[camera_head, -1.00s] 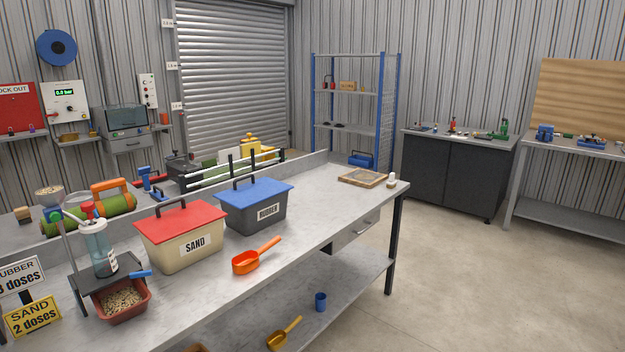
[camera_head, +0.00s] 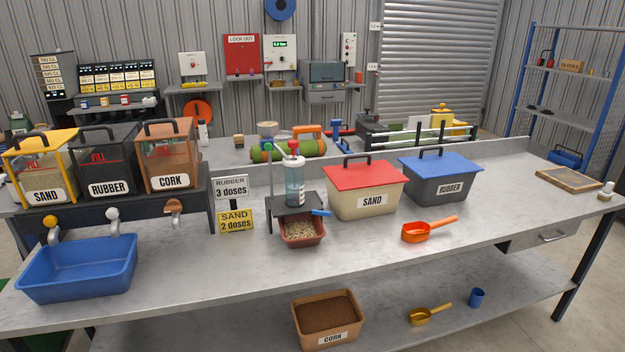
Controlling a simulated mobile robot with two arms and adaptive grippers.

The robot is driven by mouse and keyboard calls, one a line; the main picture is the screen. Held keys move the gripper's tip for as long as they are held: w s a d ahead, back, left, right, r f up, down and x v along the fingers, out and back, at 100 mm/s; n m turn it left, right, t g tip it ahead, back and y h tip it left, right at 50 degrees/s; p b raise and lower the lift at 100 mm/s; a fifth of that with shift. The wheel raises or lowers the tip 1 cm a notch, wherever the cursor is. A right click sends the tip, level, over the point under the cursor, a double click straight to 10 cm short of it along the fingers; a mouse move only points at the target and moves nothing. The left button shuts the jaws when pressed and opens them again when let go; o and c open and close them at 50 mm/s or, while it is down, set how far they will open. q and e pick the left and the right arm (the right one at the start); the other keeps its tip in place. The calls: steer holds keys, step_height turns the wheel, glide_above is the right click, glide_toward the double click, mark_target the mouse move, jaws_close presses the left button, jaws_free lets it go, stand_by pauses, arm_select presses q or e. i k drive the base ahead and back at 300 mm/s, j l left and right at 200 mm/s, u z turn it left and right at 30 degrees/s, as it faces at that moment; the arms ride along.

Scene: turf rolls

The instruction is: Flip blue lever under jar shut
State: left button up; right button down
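A clear jar (camera_head: 295,183) with a bluish tint and a red part on top stands on a small dark stand (camera_head: 296,207) near the middle of the workbench. A blue lever (camera_head: 321,212) sticks out to the right below the jar, at the stand's front edge. A reddish tub (camera_head: 302,231) holding pale granules sits under the stand. Whether the lever is open or shut is not clear at this size. Neither of my grippers is in view.
A sand bin with red lid (camera_head: 362,190) and a rubber bin with blue lid (camera_head: 440,179) stand right of the jar. An orange scoop (camera_head: 428,229) lies in front. Dose signs (camera_head: 234,205), three dispensers and a blue tub (camera_head: 78,268) are left. The front bench top is mostly clear.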

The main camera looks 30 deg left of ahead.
mark_target(323, 213)
steer(key=i+j+u, duration=0.35)
steer(key=i+j, duration=0.15)
steer(key=j, duration=0.15)
steer(key=i+j+u, duration=0.3)
steer(key=i+j, duration=0.2)
steer(key=l+u, duration=0.2)
steer(key=l, duration=0.55)
steer(key=k+l+u, duration=0.15)
steer(key=l, duration=0.55)
